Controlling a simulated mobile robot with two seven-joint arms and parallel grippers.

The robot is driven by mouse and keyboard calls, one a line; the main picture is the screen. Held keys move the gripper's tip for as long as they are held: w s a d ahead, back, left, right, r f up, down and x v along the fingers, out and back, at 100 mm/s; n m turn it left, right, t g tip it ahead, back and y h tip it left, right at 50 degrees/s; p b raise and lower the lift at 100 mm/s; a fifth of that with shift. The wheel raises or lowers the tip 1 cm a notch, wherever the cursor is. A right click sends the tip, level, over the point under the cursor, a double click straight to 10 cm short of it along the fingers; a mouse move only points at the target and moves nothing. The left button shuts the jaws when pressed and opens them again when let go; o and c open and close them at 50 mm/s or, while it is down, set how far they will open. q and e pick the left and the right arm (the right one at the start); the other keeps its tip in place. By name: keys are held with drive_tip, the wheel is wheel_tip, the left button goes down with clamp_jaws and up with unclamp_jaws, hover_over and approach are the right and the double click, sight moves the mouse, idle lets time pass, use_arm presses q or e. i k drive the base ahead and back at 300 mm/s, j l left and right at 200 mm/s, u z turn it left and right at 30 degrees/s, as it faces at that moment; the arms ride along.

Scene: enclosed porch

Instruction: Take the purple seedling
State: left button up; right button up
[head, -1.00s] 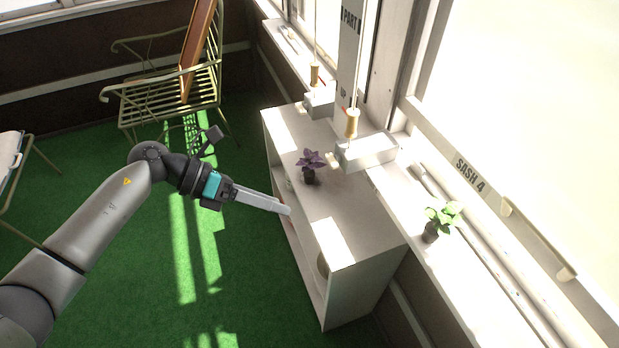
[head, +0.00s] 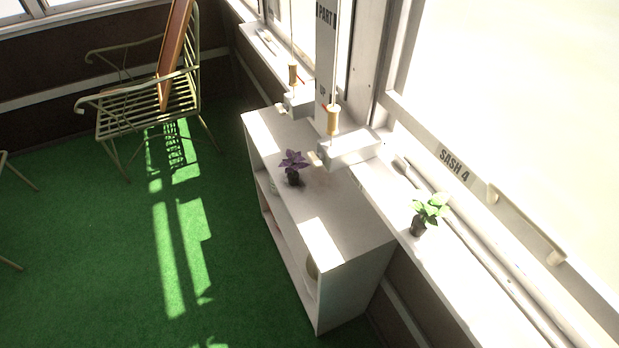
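The purple seedling (head: 294,162) stands upright in a small dark pot on top of the white cabinet (head: 345,222), near its middle. Its purple leaves are fully in sight and nothing touches it that I can see. Neither of my grippers shows in the head view now.
A white box with a wooden-handled rod (head: 352,149) stands just right of the seedling, and a similar one (head: 299,102) stands behind. A green seedling (head: 429,213) sits on the windowsill (head: 452,270). A metal chair (head: 150,105) holds a wooden board.

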sight(293, 175)
drive_tip(key=i+j+z, duration=0.1)
drive_tip(key=z, duration=0.3)
drive_tip(key=j+z, duration=0.2)
drive_tip(key=z, duration=0.2)
drive_tip(key=j+z, duration=0.2)
drive_tip(key=z, duration=0.2)
drive_tip(key=i+j+z, duration=0.1)
drive_tip(key=j+z, duration=0.15)
drive_tip(key=z, duration=0.15)
